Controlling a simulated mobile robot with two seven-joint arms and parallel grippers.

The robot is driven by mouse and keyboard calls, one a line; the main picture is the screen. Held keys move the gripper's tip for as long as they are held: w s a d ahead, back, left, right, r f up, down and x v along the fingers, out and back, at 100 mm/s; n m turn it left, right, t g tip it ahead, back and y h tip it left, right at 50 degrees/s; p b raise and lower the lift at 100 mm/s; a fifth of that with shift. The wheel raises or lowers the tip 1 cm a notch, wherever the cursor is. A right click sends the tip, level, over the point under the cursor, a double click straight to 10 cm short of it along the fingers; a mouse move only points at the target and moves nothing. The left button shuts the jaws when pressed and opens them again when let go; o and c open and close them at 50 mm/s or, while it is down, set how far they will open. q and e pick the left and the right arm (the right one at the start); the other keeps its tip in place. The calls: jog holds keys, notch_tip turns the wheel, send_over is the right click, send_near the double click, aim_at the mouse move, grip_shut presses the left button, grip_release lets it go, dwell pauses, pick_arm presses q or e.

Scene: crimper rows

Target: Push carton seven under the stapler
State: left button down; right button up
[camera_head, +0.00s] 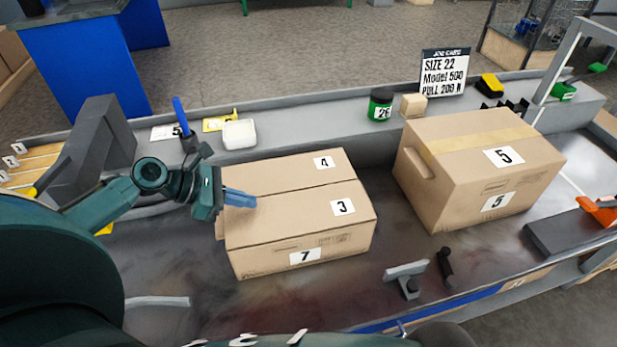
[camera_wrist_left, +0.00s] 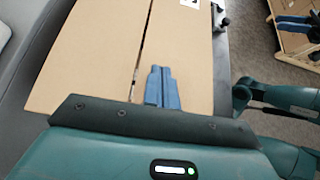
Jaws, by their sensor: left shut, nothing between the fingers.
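Carton seven (camera_head: 275,223) is a closed brown box with a 7 on its front and 4 and 3 on its top flaps. It stands on the dark bench surface left of centre. Its top seam also shows in the left wrist view (camera_wrist_left: 100,60). My left gripper (camera_head: 240,198) is shut and empty, its blue fingers over the carton's left top edge. In the left wrist view the fingers (camera_wrist_left: 161,85) lie over the flaps near the seam; contact cannot be told. I cannot tell which fixture is the stapler. My right gripper is not in view.
A larger carton five (camera_head: 450,185) stands to the right, with a gap between. A grey upright block (camera_head: 100,135) stands at left, a white frame (camera_head: 560,60) at far right. A green jar (camera_head: 380,105) and white dish (camera_head: 240,134) sit on the back ledge.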

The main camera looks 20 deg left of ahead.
aim_at(309, 200)
pick_arm(q)
jog(key=w+d, duration=0.2)
jog(key=d, duration=0.1)
jog(key=w+d, duration=0.2)
jog(key=d, duration=0.1)
jog(key=w+d, duration=0.3)
jog(key=shift+d+f+b, duration=0.3)
jog(key=shift+d, duration=0.05)
jog(key=shift+f+p, duration=0.3)
jog(key=shift+p, duration=0.1)
jog(key=shift+s+a+f, duration=0.1)
jog(key=shift+s+f, duration=0.05)
jog(key=shift+f, duration=0.15)
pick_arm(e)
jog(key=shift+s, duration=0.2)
pick_arm(q)
jog(key=shift+s, duration=0.1)
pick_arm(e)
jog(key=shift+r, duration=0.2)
